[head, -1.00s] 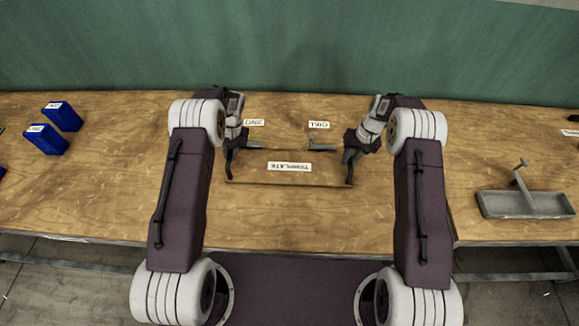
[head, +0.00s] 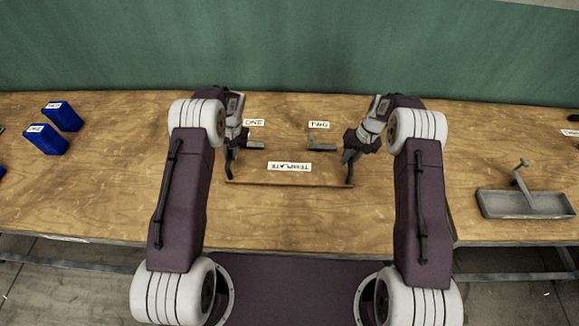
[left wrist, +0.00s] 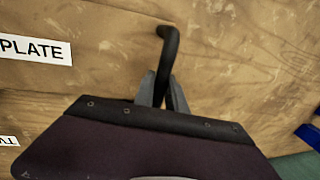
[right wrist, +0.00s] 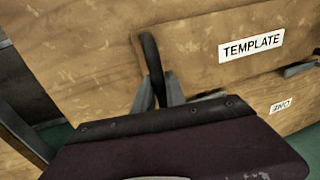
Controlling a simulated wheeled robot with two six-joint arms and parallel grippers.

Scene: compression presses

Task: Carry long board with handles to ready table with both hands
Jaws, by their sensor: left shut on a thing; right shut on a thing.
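The long wooden board (head: 262,177) carries a white TEMPLATE label and lies level between my two grippers, over the wooden table. Its wood looks much like the table, so I cannot tell whether it rests on it. My left gripper (head: 231,166) is shut on the dark handle at the board's left end; that handle (left wrist: 169,48) shows in the left wrist view. My right gripper (head: 350,167) is shut on the dark handle at the right end; that handle (right wrist: 152,58) shows in the right wrist view. The grippers partly hide both handles.
Blue blocks (head: 62,117) stand at the left. A grey tray (head: 484,206) with an upright crank sits at the right. The table front is clear.

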